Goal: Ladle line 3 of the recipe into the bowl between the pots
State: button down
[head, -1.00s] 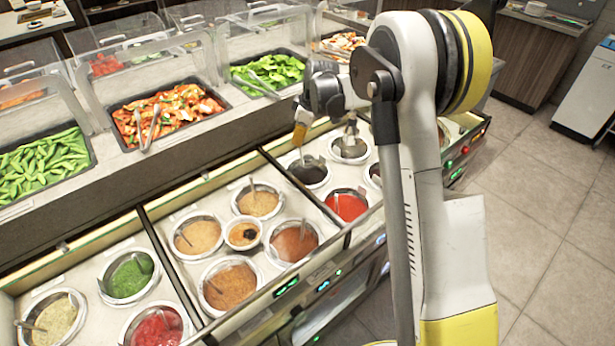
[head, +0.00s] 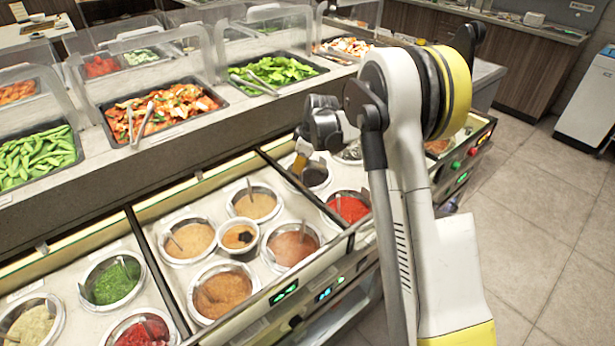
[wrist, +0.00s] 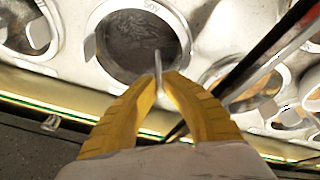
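The small white bowl (head: 238,238) sits between several sauce pots; it holds orange-brown sauce with a dark patch on it. My gripper (head: 299,166) is at the dark sauce pot (head: 317,178). In the wrist view the same dark pot (wrist: 135,60) carries a label that seems to read SOY. My gripper's yellow fingers (wrist: 161,78) are closed on the thin metal handle of a ladle (wrist: 158,62) at that pot. The ladle's lower end is not clear in the dark sauce. No recipe text is readable.
Pots around the bowl hold tan (head: 190,240), brown (head: 220,290) and reddish-brown (head: 292,248) sauce, with handles sticking up. A red sauce pot (head: 350,208) stands right of a dark divider (head: 300,190). Glass-guarded food trays (head: 160,110) line the back.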

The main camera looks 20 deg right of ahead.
jog(key=shift+f, duration=0.25)
dwell(0.4)
jog(key=c, duration=0.8)
grip_release()
jog(key=shift+c, duration=0.2)
jog(key=shift+r, duration=0.15)
jog(key=shift+r+p, duration=2.65)
jog(key=shift+r, duration=1.75)
